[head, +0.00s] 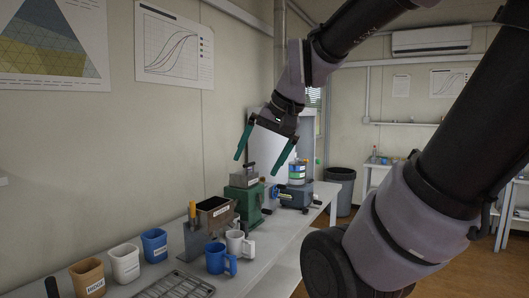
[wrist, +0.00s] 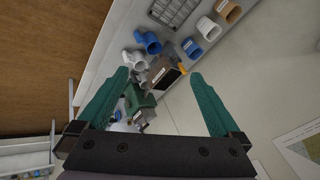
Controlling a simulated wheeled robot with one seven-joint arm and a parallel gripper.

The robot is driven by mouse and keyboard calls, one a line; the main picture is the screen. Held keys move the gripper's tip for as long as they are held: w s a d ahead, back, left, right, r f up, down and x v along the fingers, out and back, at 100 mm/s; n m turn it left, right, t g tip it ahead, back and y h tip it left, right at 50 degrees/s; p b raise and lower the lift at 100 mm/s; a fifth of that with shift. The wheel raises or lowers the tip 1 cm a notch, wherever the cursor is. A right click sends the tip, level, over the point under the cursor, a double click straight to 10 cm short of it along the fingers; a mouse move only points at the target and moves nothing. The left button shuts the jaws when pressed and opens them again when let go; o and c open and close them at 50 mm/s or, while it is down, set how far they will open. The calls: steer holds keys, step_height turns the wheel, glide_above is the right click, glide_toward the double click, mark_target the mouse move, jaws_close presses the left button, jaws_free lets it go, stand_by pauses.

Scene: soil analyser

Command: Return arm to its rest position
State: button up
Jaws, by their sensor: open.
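My gripper (head: 262,153) has two green fingers spread wide apart in the head view, with nothing between them. It hangs in the air above the bench, over the green machine (head: 246,196) with a metal block on top. In the wrist view my gripper (wrist: 156,90) is also open and empty, its fingers framing the bench below. My arm reaches in from the upper right of the head view, bent at the elbow.
The bench (head: 285,247) along the wall carries a blue mug (head: 216,259), a white mug (head: 236,243), a wire rack (head: 178,288), a dark-filled box (head: 214,214), several cups and a labelled bottle (head: 297,173). A bin (head: 340,190) stands beyond. Floor is open at right.

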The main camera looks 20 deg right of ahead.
steer(key=shift+s+d+r+n+t+h, duration=0.2)
steer(key=shift+s+r+t, duration=0.1)
steer(key=shift+s+r, duration=0.1)
steer(key=shift+s+d+r+n+t+h, duration=0.1)
steer(key=shift+s+d+r+n+t, duration=0.1)
steer(key=shift+s+r+t, duration=0.15)
